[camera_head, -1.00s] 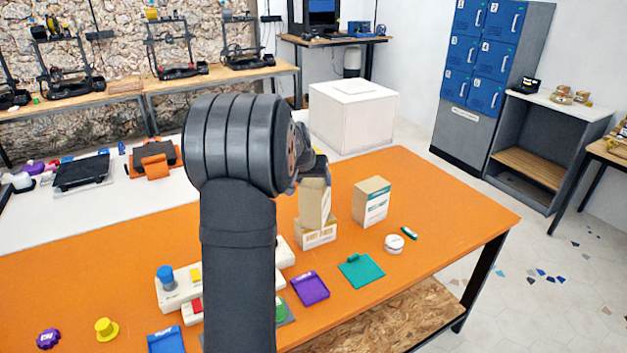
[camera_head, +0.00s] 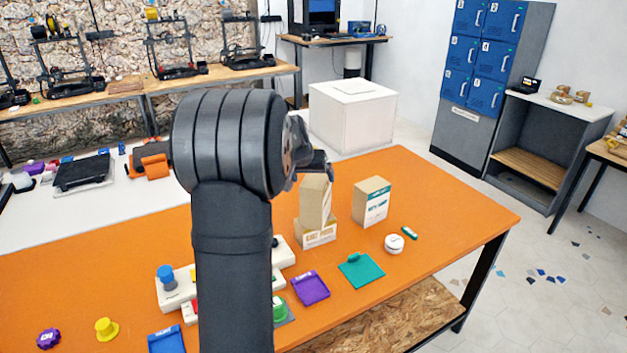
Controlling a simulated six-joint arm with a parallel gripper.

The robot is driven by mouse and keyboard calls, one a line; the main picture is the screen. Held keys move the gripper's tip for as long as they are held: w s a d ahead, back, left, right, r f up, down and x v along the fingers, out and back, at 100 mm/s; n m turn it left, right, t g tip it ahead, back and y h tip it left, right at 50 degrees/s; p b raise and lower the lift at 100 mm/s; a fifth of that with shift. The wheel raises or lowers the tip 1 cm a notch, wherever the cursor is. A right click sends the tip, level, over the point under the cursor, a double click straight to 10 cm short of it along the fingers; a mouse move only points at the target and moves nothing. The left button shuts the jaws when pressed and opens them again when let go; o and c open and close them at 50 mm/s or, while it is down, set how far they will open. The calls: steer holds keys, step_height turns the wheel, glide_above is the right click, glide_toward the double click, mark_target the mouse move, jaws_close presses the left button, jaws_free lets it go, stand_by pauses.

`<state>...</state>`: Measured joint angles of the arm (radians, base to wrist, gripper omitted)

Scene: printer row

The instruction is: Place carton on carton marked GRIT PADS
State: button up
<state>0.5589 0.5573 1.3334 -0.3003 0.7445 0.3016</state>
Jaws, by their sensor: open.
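A tan carton (camera_head: 315,202) stands upright on top of a lower carton (camera_head: 317,236) with printed lettering, which looks like GRIT PADS, on the orange table. The upper carton rests on the lower one, turned a little against it. My gripper (camera_head: 322,170) is just above and behind the upper carton's top, partly hidden by my own arm. It is open and appears clear of the carton. Another carton (camera_head: 370,202) with a teal band and lettering stands apart to the right.
A white round tin (camera_head: 394,243) and a small green item (camera_head: 409,233) lie front right. A teal tray (camera_head: 361,270) and a purple tray (camera_head: 310,288) lie in front. A white box (camera_head: 353,117) stands behind the table. The table's right end (camera_head: 470,205) is clear.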

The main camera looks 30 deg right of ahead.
steer(key=v, duration=0.9)
steer(key=shift+a+r, duration=0.15)
steer(key=shift+r, duration=0.15)
steer(key=shift+s, duration=0.15)
steer(key=x, duration=1.1)
steer(key=shift+f, duration=0.3)
steer(key=shift+w+d, duration=0.25)
steer(key=shift+d, duration=0.05)
steer(key=shift+r, duration=1.7)
steer(key=shift+f, duration=0.1)
